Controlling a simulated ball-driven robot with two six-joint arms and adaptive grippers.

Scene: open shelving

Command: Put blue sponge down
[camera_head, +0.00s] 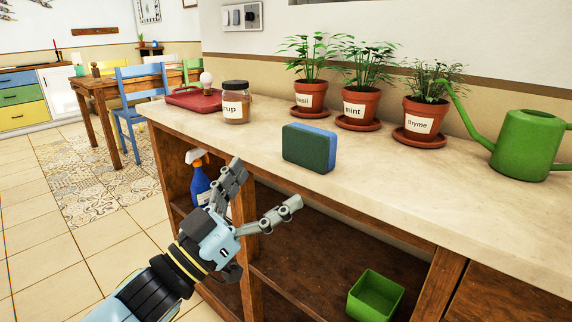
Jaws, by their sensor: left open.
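The blue sponge (309,147) stands on its long edge on the pale countertop (400,182), near the front edge. Its dark green side faces me and its blue side shows along the top and right. My left gripper (268,184) is open and empty, in front of the counter's edge and below and left of the sponge, apart from it. My right gripper is not in view.
On the counter are a red tray (190,98), a labelled jar (236,103), potted basil (310,96), mint (360,106) and thyme (423,117), and a green watering can (525,150). Below, shelves hold a spray bottle (200,186) and a green box (374,297).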

